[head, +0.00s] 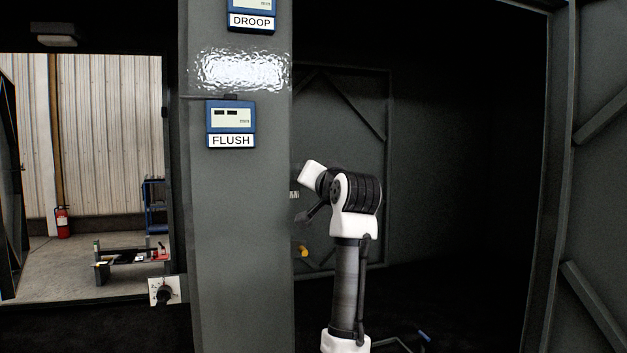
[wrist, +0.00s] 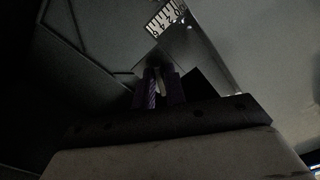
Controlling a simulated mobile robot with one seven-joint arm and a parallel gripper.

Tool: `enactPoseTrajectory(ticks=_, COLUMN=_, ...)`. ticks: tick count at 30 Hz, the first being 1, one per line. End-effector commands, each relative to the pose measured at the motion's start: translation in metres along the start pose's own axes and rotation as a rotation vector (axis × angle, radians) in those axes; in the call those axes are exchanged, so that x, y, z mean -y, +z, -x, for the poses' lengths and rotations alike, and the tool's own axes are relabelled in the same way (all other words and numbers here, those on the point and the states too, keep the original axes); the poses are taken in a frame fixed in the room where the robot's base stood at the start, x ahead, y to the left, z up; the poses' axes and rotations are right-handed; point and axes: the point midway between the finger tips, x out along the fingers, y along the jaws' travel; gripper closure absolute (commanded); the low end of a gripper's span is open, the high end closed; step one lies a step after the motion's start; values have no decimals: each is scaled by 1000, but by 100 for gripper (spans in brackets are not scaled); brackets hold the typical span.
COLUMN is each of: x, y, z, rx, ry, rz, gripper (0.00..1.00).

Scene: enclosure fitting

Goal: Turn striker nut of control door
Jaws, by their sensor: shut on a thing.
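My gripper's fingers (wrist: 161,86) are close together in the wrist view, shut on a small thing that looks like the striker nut. The nut is mostly hidden by the fingers and too dark to make out clearly. A white graduated scale (wrist: 165,17) with black marks and digits sits just beyond the fingertips. In the head view the white end of my arm (head: 311,176) reaches left to the edge of the grey post, and the post hides the fingertips. A bit of the scale (head: 294,194) shows beside the post. A dark braced door panel (head: 350,110) stands behind my arm.
The grey post (head: 235,230) carries a FLUSH display (head: 231,124) and a DROOP display (head: 252,14). A black rotary knob on a white plate (head: 164,291) is at its lower left. Another braced door (head: 602,160) stands at right. The dark interior right of my arm looks free.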

Motion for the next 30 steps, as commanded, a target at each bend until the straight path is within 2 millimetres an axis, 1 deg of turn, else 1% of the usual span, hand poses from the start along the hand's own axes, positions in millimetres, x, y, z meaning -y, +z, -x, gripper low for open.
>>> enactPoseTrajectory(ticks=1, x=-1, y=2, z=0, rx=6, ry=2, rz=-1, gripper=100)
enactPoseTrajectory(ticks=2, x=-2, y=2, z=-1, rx=6, ry=2, rz=-1, gripper=84)
enactPoseTrajectory(ticks=3, x=-1, y=2, z=0, rx=6, ry=2, rz=-1, gripper=78)
enactPoseTrajectory(ticks=6, x=-1, y=2, z=0, rx=4, ry=2, rz=-1, gripper=68)
enactPoseTrajectory(ticks=14, x=0, y=1, z=0, rx=2, ry=1, rz=-1, gripper=68)
enactPoseTrajectory(ticks=17, x=-1, y=1, z=7, rx=-1, ry=0, rz=-1, gripper=68)
enactPoseTrajectory(ticks=20, x=-2, y=2, z=21, rx=-2, ry=0, rz=1, gripper=68)
enactPoseTrajectory(ticks=30, x=-2, y=3, z=97, rx=-3, ry=0, rz=0, gripper=68)
